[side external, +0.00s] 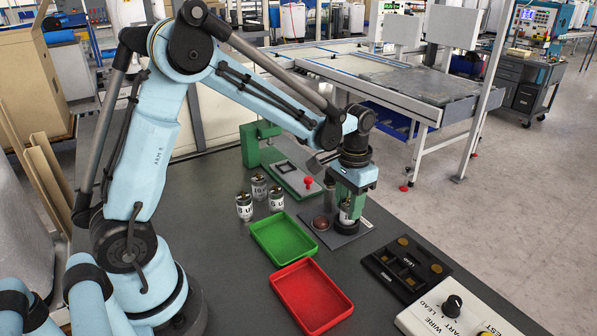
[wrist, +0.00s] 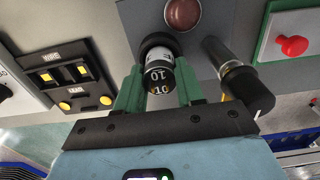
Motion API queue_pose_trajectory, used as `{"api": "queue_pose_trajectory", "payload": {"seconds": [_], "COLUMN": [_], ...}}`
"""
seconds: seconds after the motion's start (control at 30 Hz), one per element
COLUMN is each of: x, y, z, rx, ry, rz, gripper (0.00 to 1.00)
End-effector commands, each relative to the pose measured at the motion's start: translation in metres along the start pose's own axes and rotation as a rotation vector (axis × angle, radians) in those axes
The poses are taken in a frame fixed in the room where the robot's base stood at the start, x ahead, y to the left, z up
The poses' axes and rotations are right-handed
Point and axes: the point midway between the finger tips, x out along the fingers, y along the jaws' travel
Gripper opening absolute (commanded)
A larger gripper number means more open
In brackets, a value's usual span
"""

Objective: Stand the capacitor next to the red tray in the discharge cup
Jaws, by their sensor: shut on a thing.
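My gripper (side external: 348,205) has green fingers and is shut on a silver-and-black capacitor (side external: 346,216), which it holds roughly upright over the grey plate (side external: 343,237). In the wrist view the capacitor (wrist: 160,76) sits between the two fingers. Its far end lines up with the round black discharge cup (wrist: 155,40), whose rim shows around it. Whether it rests on the cup's bottom is hidden. The red tray (side external: 340,310) is empty, in front of the plate; no capacitor stands beside it.
Several capacitors (side external: 244,207) stand behind the empty green tray (side external: 258,241). A reddish dome (side external: 321,223) is on the grey plate. A black LEAD fixture (side external: 405,268) and a white knob box (side external: 455,310) lie right. A green press with a red knob (side external: 308,182) stands behind.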

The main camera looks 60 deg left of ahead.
Motion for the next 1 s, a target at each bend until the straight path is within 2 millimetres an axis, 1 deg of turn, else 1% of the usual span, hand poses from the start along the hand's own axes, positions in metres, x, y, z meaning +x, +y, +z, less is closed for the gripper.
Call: {"api": "queue_pose_trajectory", "payload": {"seconds": [0.27, 0.3, 0.47, 0.5, 0.67, 0.7, 0.83, 1.0], "x": [0.004, 0.0043, 0.004, 0.004, 0.004, 0.004, 0.004, 0.004], "y": [0.0, 0.0, 0.0, 0.0, 0.0, 0.0, 0.0, 0.0], "z": [-0.0001, -0.0001, -0.0001, 0.0, 0.0, 0.0, 0.0, 0.0], "rx": [0.0, 0.0, 0.0, 0.0, 0.0, 0.0, 0.0, 0.0], "ry": [0.0, 0.0, 0.0, 0.0, 0.0, 0.0, 0.0, 0.0], "rz": [0.0, 0.0, 0.0, 0.0, 0.0, 0.0, 0.0, 0.0], "gripper": [0.06, 0.39, 0.63, 0.67, 0.67, 0.69, 0.88, 0.88]}}
